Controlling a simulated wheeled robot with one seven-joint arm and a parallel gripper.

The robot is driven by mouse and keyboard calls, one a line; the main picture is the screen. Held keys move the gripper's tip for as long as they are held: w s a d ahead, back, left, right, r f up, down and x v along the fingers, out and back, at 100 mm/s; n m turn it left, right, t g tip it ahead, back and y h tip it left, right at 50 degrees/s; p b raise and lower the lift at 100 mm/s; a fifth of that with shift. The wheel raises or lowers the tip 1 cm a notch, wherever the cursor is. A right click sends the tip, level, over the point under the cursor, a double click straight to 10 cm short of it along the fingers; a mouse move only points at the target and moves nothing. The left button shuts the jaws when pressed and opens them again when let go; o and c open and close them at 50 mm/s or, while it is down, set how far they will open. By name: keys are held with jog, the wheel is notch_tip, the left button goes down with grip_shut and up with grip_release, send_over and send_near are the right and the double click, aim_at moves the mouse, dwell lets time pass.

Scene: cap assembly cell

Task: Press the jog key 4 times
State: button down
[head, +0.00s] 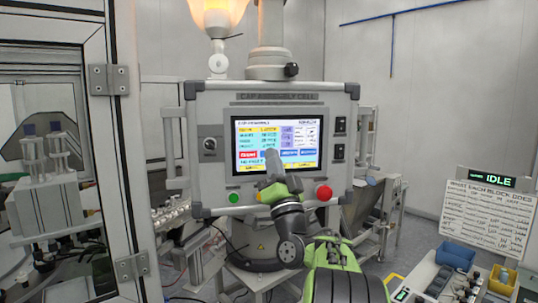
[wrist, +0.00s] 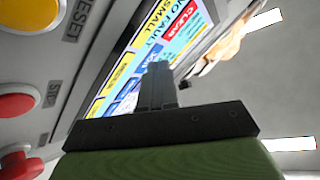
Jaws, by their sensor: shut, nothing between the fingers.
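The control panel (head: 210,110) hangs upright in front of me with a lit touchscreen (head: 300,130) full of coloured keys. I cannot tell whether the tips touch the glass.
Below the screen are a green button (head: 234,198) and a large red button (head: 324,192). The wrist view shows a yellow button (wrist: 30,12) by the RESET label and a red button (wrist: 15,106). A sign reading IDLE (head: 495,180) stands right.

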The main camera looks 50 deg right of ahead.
jog(key=shift+s+a+b, duration=0.5)
jog(key=shift+s+b, duration=0.05)
jog(key=shift+f, duration=0.1)
jog(key=s+a+b, duration=0.1)
jog(key=s, duration=0.1)
jog(key=s+a+b, duration=0.1)
jog(key=s+a, duration=0.1)
jog(key=shift+a+b, duration=0.1)
jog(key=shift+b, duration=0.3)
jog(key=shift+w, duration=0.1)
dwell(4.4)
jog(key=s+a+m+y, duration=0.1)
jog(key=m, duration=0.4)
jog(key=s+m+b, duration=0.1)
jog(key=m, duration=0.4)
jog(key=a+m+t+y+b, duration=0.1)
jog(key=m, duration=0.4)
jog(key=shift+s+a+y, duration=0.3)
jog(key=shift+s, duration=0.1)
